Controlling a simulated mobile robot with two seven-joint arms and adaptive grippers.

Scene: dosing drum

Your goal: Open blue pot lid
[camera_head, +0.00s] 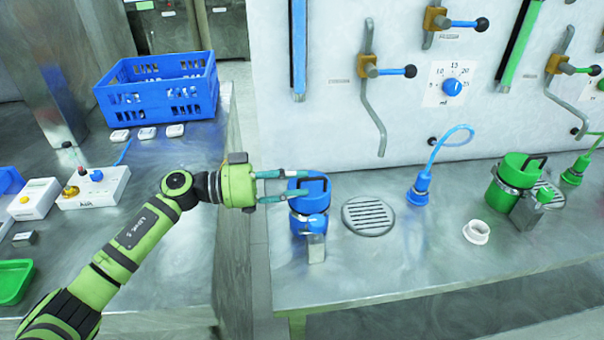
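The blue pot (301,226) stands upright at the left end of the right-hand metal counter. Its blue lid (322,194) with a black handle is on top and looks closed. A small blue and metal fitting (316,238) is at the pot's front. My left gripper (300,184) reaches in from the left, its two teal fingers apart, with the tips over or beside the left part of the lid. I cannot tell whether they touch the lid or handle. The fingers and their tips cover part of the lid. My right gripper is not in view.
A round drain grate (368,215) lies right of the pot. Beyond it are a blue nozzle with hose (418,190), a white ring (476,232) and a green pot (509,185). A blue crate (158,95) stands on the left counter. A gap separates the two counters.

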